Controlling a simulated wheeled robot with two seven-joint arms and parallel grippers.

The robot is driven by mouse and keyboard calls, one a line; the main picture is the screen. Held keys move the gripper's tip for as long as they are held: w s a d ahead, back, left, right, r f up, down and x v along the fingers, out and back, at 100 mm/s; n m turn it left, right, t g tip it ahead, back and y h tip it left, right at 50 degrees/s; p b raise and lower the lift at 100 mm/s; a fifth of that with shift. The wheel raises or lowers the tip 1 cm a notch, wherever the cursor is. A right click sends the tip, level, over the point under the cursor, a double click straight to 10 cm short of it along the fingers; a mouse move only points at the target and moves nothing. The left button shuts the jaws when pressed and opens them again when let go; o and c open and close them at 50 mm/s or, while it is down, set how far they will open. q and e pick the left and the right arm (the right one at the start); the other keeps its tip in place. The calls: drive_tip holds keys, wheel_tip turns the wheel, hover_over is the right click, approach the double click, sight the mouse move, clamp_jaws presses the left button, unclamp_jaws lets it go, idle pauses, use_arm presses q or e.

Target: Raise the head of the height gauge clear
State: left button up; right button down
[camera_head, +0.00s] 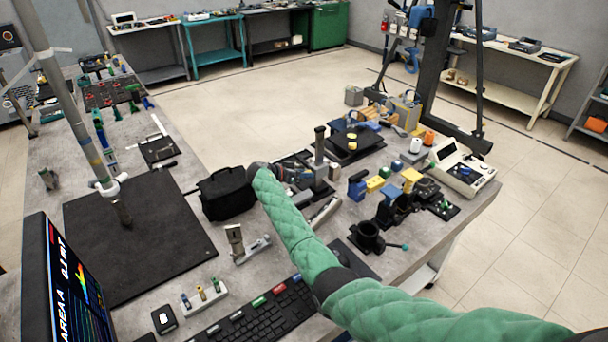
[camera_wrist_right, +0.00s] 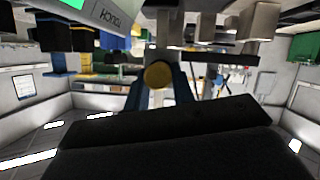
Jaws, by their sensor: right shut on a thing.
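My right arm in its green sleeve reaches in from the lower right. My right gripper (camera_head: 296,174) is at an upright grey post with a dark top (camera_head: 320,148), which looks like the height gauge. The gripper is shut, apparently on the gauge's head, but the fingers and the exact contact are hard to make out. In the right wrist view a broad dark block (camera_wrist_right: 165,130) fills the foreground, with a round yellow knob (camera_wrist_right: 158,75) behind it. My left gripper is not in view.
A black bag (camera_head: 227,193) stands left of my right wrist. A tall grey pole (camera_head: 75,118) rises over a dark mat (camera_head: 160,250). A monitor (camera_head: 62,285) and keyboard (camera_head: 262,318) are in front. Blocks, a dark clamp (camera_head: 368,236) and a white instrument (camera_head: 462,168) crowd the right.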

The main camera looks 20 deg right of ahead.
wheel_tip(320, 180, up, 5)
drive_tip(key=shift+r+b, duration=0.2)
drive_tip(key=shift+b, duration=0.25)
wheel_tip(320, 180, up, 2)
drive_tip(key=shift+r, duration=0.45)
drive_tip(key=c, duration=1.2)
unclamp_jaws()
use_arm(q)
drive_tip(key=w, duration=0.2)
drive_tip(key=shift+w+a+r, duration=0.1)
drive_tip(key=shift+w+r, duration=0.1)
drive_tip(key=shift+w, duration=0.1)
use_arm(e)
drive_tip(key=shift+f, duration=0.1)
drive_tip(key=shift+a, duration=0.1)
